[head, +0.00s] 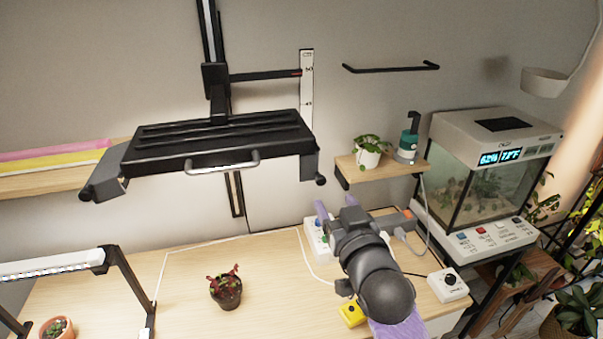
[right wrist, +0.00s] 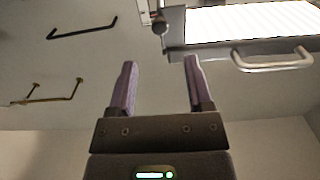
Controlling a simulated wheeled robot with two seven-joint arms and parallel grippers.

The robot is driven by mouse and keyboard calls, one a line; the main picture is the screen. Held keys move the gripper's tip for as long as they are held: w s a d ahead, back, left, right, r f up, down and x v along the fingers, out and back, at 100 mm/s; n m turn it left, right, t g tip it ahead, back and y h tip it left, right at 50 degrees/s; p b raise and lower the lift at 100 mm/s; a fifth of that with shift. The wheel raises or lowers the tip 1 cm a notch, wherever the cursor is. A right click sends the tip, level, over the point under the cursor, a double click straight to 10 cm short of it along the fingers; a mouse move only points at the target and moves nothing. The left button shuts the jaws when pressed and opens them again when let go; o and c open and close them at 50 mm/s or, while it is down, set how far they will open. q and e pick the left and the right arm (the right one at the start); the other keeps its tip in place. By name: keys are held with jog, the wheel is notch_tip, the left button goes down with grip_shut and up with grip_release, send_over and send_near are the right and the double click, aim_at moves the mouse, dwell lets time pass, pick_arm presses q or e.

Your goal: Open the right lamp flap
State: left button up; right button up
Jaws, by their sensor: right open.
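The black lamp (head: 215,138) hangs on the wall with a pale bar handle (head: 222,165) on its front edge. Its right flap (head: 309,165) hangs down at the right end, with a dark round knob at its lower corner. My right gripper (head: 336,207) is below and slightly right of that flap, apart from it. In the right wrist view, my open, empty gripper (right wrist: 160,64) points up toward the lamp's end, where the flap (right wrist: 176,30) shows beside the bright panel (right wrist: 250,20). The left flap (head: 104,180) angles outward. My left gripper is not in view.
A fish tank (head: 490,175) is farther right. A small red plant (head: 226,289) stands on the table. Space below the lamp is free.

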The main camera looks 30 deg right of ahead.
aim_at(322, 182)
jog(key=x, duration=0.8)
jog(key=shift+w+f, duration=0.1)
jog(key=shift+w, duration=0.15)
grip_shut()
dwell(0.9)
